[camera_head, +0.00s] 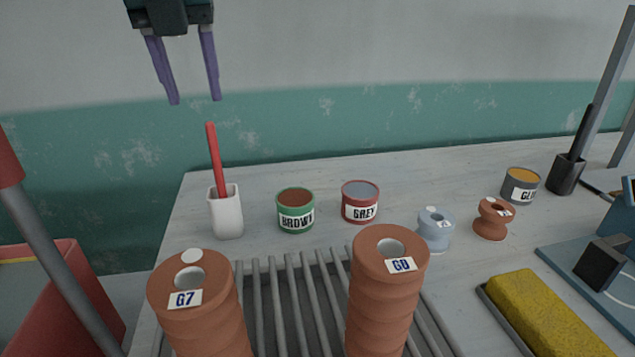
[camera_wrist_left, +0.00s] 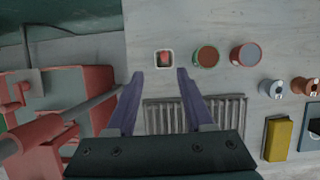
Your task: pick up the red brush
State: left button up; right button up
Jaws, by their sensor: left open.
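The red brush (camera_head: 214,147) stands upright, slightly tilted, in a white square holder (camera_head: 226,213) at the back left of the table. Its lower part is hidden inside the holder. In the left wrist view the red brush (camera_wrist_left: 164,58) shows end-on inside the white rim of the holder (camera_wrist_left: 157,66). My left gripper (camera_head: 196,101) is open and empty, with purple fingers pointing down, above the brush and apart from it. In the left wrist view the fingers of the left gripper (camera_wrist_left: 160,72) spread to either side of the holder's position. My right gripper is not in view.
A green BROWN tin (camera_head: 296,218) and a red GREY tin (camera_head: 360,206) stand right of the holder. Terracotta stacks G7 (camera_head: 203,325) and G0 (camera_head: 385,310) stand at the front by a slatted rack (camera_head: 295,290). A red bin (camera_head: 85,285) is at left.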

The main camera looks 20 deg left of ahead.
aim_at(209, 127)
pick_arm(q)
jog(key=x, duration=0.4)
jog(key=shift+w+d, duration=0.1)
jog(key=shift+w, duration=0.15)
jog(key=shift+x, duration=2.8)
jog(key=shift+d, duration=0.2)
jog(key=shift+c, duration=0.4)
grip_shut()
